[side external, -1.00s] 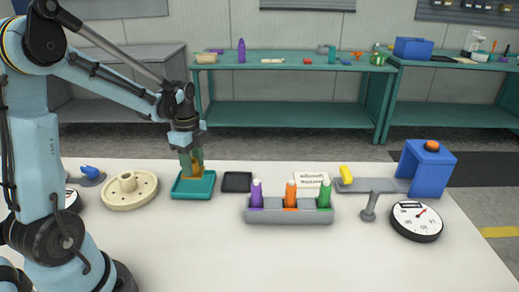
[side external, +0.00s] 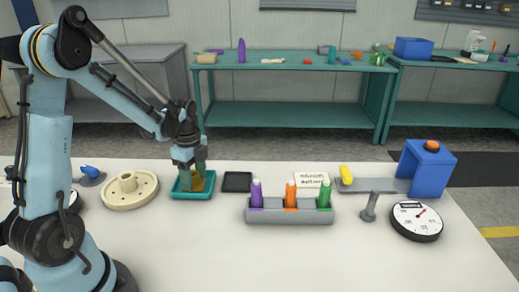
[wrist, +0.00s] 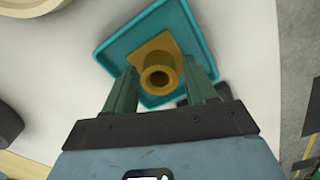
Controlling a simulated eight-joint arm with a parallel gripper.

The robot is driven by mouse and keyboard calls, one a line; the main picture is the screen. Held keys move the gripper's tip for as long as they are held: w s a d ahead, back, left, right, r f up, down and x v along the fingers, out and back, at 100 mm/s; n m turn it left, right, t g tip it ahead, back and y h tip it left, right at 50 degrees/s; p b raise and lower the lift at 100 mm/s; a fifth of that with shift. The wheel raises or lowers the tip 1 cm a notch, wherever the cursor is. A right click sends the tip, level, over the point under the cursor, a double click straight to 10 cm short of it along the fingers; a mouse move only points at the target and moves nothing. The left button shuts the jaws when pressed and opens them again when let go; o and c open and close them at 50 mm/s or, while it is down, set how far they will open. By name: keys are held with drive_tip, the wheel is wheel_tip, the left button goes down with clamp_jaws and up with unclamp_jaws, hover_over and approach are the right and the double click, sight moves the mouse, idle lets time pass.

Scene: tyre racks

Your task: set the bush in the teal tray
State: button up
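The bush (side external: 199,181) is yellow-brown, a short tube on a square flange. In the wrist view the bush (wrist: 160,66) shows its open bore facing the camera, and its flange lies over the teal tray's floor. The teal tray (side external: 178,196) is shallow and square; its rim also shows in the wrist view (wrist: 106,57). My gripper (side external: 190,175) points down over the tray. In the wrist view the fingers of my gripper (wrist: 160,80) close on both sides of the bush's tube. Whether the flange touches the tray floor cannot be told.
A cream wheel-like disc (side external: 129,188) lies left of the tray, and a black square tray (side external: 237,182) lies to its right. A grey holder (side external: 290,216) with purple, orange and green bottles stands further right. The white table in front is clear.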

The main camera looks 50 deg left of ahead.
drive_tip(key=shift+o, duration=0.7)
wheel_tip(320, 180, up, 12)
drive_tip(key=s+d+n+t, duration=0.4)
drive_tip(key=d+n+t, duration=0.3)
drive_tip(key=d+n, duration=0.6)
drive_tip(key=shift+s+d+r+n, duration=0.2)
drive_tip(key=shift+d+n, duration=0.1)
drive_tip(key=shift+d, duration=1.85)
